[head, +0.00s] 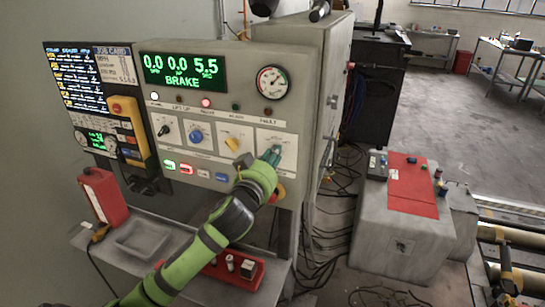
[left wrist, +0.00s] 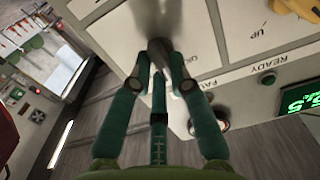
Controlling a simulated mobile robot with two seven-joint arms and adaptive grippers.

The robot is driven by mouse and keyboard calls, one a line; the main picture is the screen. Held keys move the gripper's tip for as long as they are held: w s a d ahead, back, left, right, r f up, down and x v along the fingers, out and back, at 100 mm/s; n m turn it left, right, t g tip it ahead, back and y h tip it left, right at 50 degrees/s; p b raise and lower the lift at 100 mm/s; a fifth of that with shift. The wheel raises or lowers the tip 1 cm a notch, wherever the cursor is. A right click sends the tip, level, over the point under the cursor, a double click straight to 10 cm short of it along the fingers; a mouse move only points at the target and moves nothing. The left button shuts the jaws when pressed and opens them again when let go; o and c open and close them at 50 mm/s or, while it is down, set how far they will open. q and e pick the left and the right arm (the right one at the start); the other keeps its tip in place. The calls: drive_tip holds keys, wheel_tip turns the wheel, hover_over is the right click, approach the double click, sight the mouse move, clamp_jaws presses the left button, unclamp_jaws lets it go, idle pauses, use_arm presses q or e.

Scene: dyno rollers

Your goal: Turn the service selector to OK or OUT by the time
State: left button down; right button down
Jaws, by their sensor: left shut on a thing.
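My left gripper (head: 272,156) is at the rightmost selector panel on the grey control console (head: 225,122). In the left wrist view the gripper (left wrist: 160,66) is shut on a dark selector knob (left wrist: 157,47), with a finger on each side. The fingers hide most of the knob in the head view. I cannot read its pointer or its OK and OUT marks. The green display (head: 182,70) reads 0.0, 0.0, 5.5 and BRAKE. A job card (head: 114,65) shows on the screen at the left. My right gripper is not in view.
A yellow knob (head: 232,144), a blue knob (head: 196,136) and a black knob (head: 164,130) sit left of my gripper. A round gauge (head: 272,82) is above. A red and yellow button (head: 278,192) is close below my wrist. A shelf (head: 180,254) holds a grey tray.

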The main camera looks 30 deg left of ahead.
use_arm(q)
drive_tip(key=shift+s+a+r+n+p, duration=0.1)
drive_tip(key=shift+n+p, duration=0.6)
drive_tip(key=shift+n, duration=1.2)
drive_tip(key=shift+a+n+p, duration=0.1)
drive_tip(key=shift+n+p, duration=0.55)
drive_tip(key=shift+n, duration=1.55)
drive_tip(key=c, duration=1.1)
unclamp_jaws()
drive_tip(key=shift+c, duration=0.2)
drive_tip(key=v, duration=1.2)
